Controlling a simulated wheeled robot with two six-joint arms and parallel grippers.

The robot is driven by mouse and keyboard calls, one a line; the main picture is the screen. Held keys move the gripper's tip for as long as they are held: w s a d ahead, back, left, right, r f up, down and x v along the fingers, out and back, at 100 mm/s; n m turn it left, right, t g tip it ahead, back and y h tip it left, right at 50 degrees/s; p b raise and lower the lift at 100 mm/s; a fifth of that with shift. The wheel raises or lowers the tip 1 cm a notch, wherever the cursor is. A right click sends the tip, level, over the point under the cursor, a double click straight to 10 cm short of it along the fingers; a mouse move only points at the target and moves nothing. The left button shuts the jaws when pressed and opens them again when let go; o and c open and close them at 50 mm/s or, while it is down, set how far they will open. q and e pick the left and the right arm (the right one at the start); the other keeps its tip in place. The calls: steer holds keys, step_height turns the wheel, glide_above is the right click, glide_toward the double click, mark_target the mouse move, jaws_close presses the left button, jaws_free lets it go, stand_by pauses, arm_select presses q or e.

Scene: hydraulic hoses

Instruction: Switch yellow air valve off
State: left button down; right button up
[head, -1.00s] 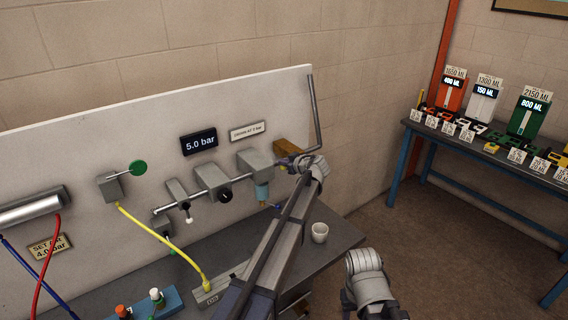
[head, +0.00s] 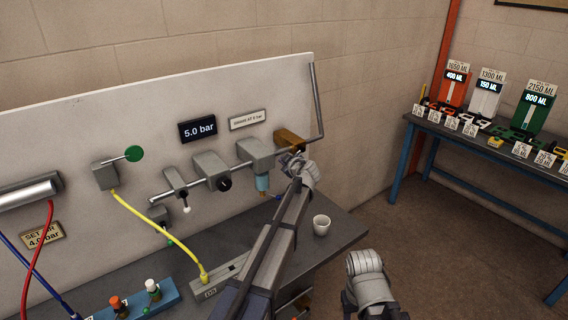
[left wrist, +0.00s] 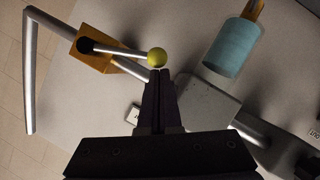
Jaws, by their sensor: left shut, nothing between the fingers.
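The yellow air valve has a brass-coloured body (head: 289,139) at the right end of the pipe on the white panel. In the left wrist view its body (left wrist: 93,48) sits at upper left, and a grey lever runs right from it to a round yellow knob (left wrist: 157,57). My left gripper (left wrist: 161,74) is shut and empty. Its dark fingertips appear just below the knob in that view; I cannot tell whether they touch it. In the head view my left gripper (head: 299,155) is in front of the valve, and my wrist hides the lever and knob.
A grey unit with a blue-green bowl (head: 263,183) is just left of the valve; the bowl (left wrist: 231,47) is close in the left wrist view. A white cup (head: 321,225) stands on the bench. A 5.0 bar display (head: 198,131) is above the pipe. A second table (head: 437,127) is at right.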

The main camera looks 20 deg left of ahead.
arm_select(q)
steer(key=w+d+f+n+t+b, duration=0.2)
steer(key=w+d+f+n+b, duration=0.1)
steer(key=f+b, duration=0.6)
steer(key=shift+w+d+f+h+b, duration=0.35)
steer(key=shift+w+d+b, duration=0.35)
steer(key=shift+w+b, duration=0.5)
steer(key=shift+w+r, duration=0.1)
steer(key=shift+w, duration=0.05)
steer(key=s+d+f+b, duration=0.1)
steer(key=s, duration=1)
steer(key=shift+s+d+f, duration=0.25)
steer(key=shift+d, duration=0.1)
